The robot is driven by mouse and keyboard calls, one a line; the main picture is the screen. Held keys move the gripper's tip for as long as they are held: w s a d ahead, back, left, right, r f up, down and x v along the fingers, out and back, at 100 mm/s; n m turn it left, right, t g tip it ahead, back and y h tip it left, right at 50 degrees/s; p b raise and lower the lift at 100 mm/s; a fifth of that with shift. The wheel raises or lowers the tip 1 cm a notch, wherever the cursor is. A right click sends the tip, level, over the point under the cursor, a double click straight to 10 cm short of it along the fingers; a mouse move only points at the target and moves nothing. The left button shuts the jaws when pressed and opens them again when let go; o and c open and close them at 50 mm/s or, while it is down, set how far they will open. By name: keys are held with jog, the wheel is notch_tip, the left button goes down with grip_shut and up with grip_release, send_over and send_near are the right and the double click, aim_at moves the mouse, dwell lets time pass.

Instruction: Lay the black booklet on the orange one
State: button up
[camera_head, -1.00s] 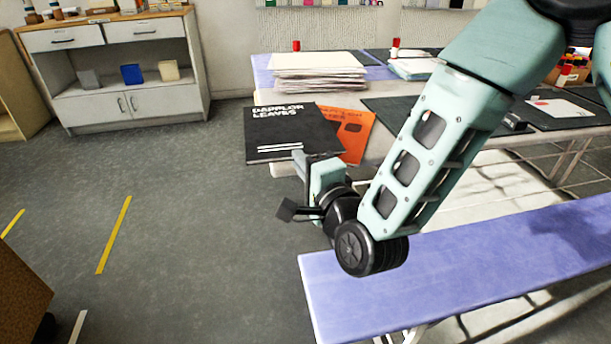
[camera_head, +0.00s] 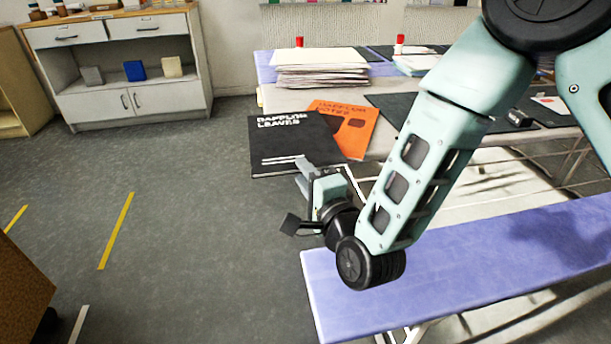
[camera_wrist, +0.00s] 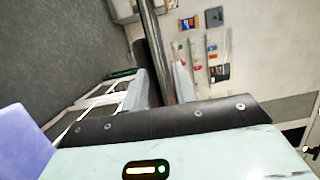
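The black booklet (camera_head: 290,146), with white lettering, is held by my gripper (camera_head: 306,168) at its near edge in the head view. It juts left past the table's end and hides the lower left part of the orange booklet (camera_head: 352,127). Whether the two touch cannot be told. The orange booklet lies at the near left end of the far table. In the wrist view, my gripper's fingers (camera_wrist: 163,88) are closed on the black booklet (camera_wrist: 158,45), seen nearly edge-on as a dark strip. The orange booklet is not clear there.
A paper stack (camera_head: 322,75) stands behind the booklets on the far table (camera_head: 265,72). A dark mat (camera_head: 398,112) lies right of the orange booklet. A blue-topped bench (camera_head: 450,262) is in front, below my arm.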

jog(key=shift+r, duration=0.1)
jog(key=p+v, duration=0.4)
jog(key=v, duration=0.8)
jog(key=s+d+r+n+g+h, duration=0.3)
jog(key=s+d+n+g, duration=0.3)
jog(key=n, duration=0.4)
jog(key=s+d+r+n+g+h, duration=0.4)
jog(key=s+d+n+g+h, duration=0.1)
jog(key=s+n+g, duration=0.4)
jog(key=shift+d+r+n+g+h, duration=0.2)
jog(key=shift+d+n+g+h, duration=0.15)
jog(key=shift+d, duration=0.35)
